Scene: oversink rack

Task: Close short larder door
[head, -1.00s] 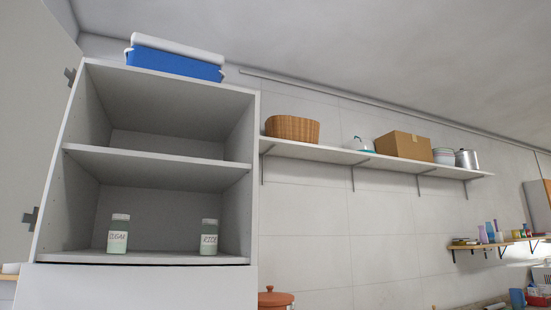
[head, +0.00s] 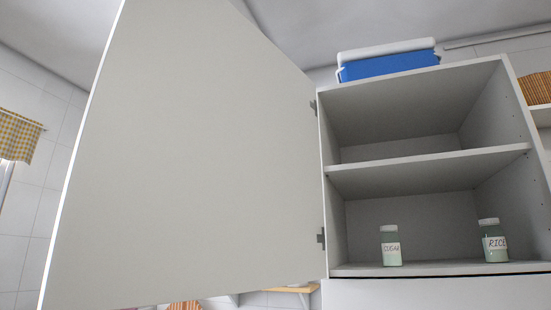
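The larder door (head: 205,165) is a large plain panel, swung wide open to the left of the larder cabinet (head: 425,165). Two hinges (head: 321,238) join it to the cabinet's left side. The cabinet front is open and shows one middle shelf. A sugar jar (head: 390,246) and a rice jar (head: 494,242) stand upright on the cabinet floor. Neither of my grippers shows in the head view.
A blue cooler box with a white lid (head: 388,64) sits on top of the cabinet. A wicker basket (head: 537,88) stands on a wall shelf at the right edge. A checked curtain (head: 20,134) hangs at the far left. A small wooden shelf (head: 291,289) shows low behind the door.

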